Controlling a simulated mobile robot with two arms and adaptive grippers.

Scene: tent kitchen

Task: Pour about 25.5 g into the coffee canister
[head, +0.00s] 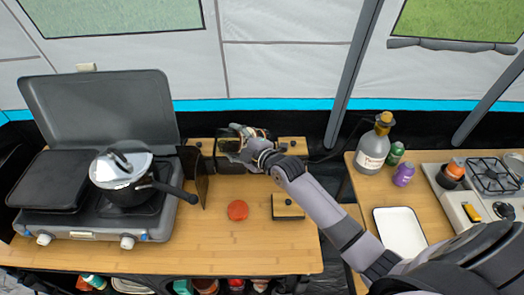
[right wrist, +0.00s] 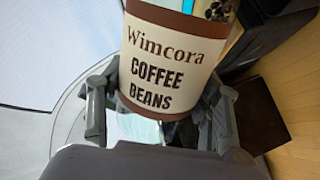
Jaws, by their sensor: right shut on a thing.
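My right gripper (head: 250,147) reaches over the back of the wooden table. It is shut on a container labelled "Wimcora Coffee Beans" (right wrist: 168,62), with a cream label and brown bands. In the right wrist view my gripper's fingers (right wrist: 160,118) hold it from both sides. Dark beans (right wrist: 219,10) show at its upper right edge. In the head view the gripper and arm largely hide the container. A dark box (head: 232,166) stands below and behind the gripper; I cannot tell whether it is the coffee canister. My left gripper is not in view.
A camp stove (head: 75,232) with a lidded pot (head: 122,170) fills the left. A red round item (head: 237,210) and a small wooden-topped box (head: 287,207) sit on the table (head: 190,250). A bottle (head: 374,150) and white tray (head: 400,233) are on the right.

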